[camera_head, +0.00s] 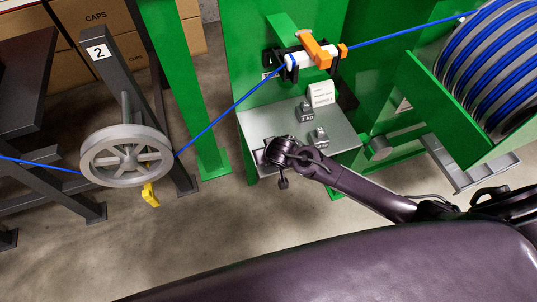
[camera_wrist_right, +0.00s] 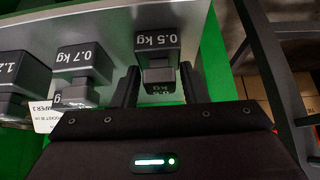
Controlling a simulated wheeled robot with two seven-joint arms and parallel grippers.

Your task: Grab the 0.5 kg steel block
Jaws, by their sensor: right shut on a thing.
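In the right wrist view, the dark steel block marked 0.5 kg (camera_wrist_right: 157,47) stands on the grey metal shelf (camera_wrist_right: 110,22). My right gripper (camera_wrist_right: 159,70) has one finger on each side of the block's narrower lower part and is shut on it. In the head view, my right arm reaches in from the right and its wrist (camera_head: 284,155) is over the front left of the shelf (camera_head: 345,137). The 0.5 kg block and the fingertips are hidden there. My left gripper is not in view.
The 0.7 kg block (camera_wrist_right: 84,60) and the 1.2 kg block (camera_wrist_right: 20,72) stand left of the held one. A white card (camera_head: 320,94) stands behind the blocks. A blue cable (camera_head: 222,116) runs over a grey wheel (camera_head: 127,155). Green frame surrounds the shelf.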

